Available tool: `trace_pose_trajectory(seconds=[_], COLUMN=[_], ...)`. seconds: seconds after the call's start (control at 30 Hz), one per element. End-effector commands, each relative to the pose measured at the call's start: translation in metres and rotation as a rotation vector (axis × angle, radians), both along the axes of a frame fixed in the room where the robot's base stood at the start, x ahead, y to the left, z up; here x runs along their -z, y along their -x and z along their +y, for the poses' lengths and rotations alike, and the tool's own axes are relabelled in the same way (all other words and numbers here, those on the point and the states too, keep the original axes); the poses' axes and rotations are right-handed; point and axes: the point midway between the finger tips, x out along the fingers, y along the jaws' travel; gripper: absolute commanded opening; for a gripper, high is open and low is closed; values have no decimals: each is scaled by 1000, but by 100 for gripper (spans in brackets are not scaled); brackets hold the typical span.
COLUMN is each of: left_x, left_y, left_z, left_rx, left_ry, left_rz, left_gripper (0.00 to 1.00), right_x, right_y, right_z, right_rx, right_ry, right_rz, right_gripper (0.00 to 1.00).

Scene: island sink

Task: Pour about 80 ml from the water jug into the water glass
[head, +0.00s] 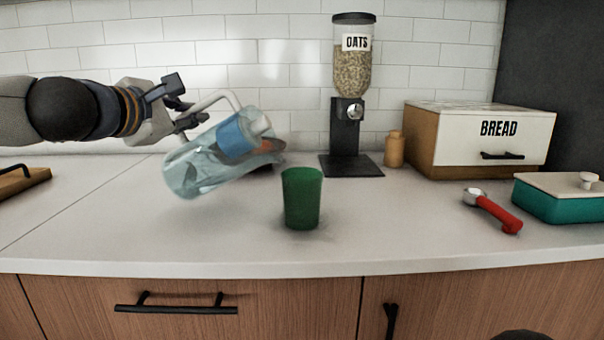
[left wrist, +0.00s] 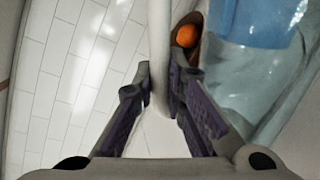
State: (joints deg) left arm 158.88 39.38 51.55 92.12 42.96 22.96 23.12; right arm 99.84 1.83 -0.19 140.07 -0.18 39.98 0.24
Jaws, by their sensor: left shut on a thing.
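The water jug (head: 195,170) is clear with a blue patch near its mouth; I cannot tell if that is water or a band. It hangs in the air above the counter, tilted far over with its mouth up and to the right. My left gripper (head: 188,105) is shut on the jug's pale handle (head: 222,97). In the left wrist view the fingers (left wrist: 160,90) close around the handle (left wrist: 159,50), with the jug body (left wrist: 245,85) to the right. The green water glass (head: 302,200) stands upright on the counter, right of and below the jug's mouth. Its inside is hidden. No stream shows.
Behind the jug is a dark bowl (head: 268,162) with an orange fruit (left wrist: 186,36). An oats dispenser (head: 350,110), small bottle (head: 394,150) and bread box (head: 480,140) stand behind. A red-handled tool (head: 497,212) and teal dish (head: 560,202) are at right. The counter around the glass is clear.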

Motion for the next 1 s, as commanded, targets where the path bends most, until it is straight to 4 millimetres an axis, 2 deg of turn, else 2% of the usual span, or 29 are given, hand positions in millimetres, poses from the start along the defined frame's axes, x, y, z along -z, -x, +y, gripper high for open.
trace_pose_trajectory(seconds=[0.43, 0.53, 0.63, 0.67, 0.8, 1.0], left_x=[-2, 6, 24, 30, 48, 72], left_y=[0, -1, -3, -4, -8, -12], left_z=[0, 2, 7, 8, 25, 44], left_rx=[0, -1, -2, -3, -7, -3], left_ry=[3, 29, 93, 120, 449, 741], left_rz=[-3, 5, 24, 29, 92, 146], left_gripper=[0, 0, 0, 0, 0, 0], right_x=[0, 5, 16, 21, 43, 74], right_y=[0, 4, 13, 16, 30, 46], right_z=[0, 0, 0, 0, 0, 0], right_rx=[0, 0, -1, -1, -3, -3], right_ry=[0, 0, 0, 0, 0, 0], right_rz=[1, 13, 39, 50, 95, 143], right_gripper=[40, 40, 40, 40, 40, 40])
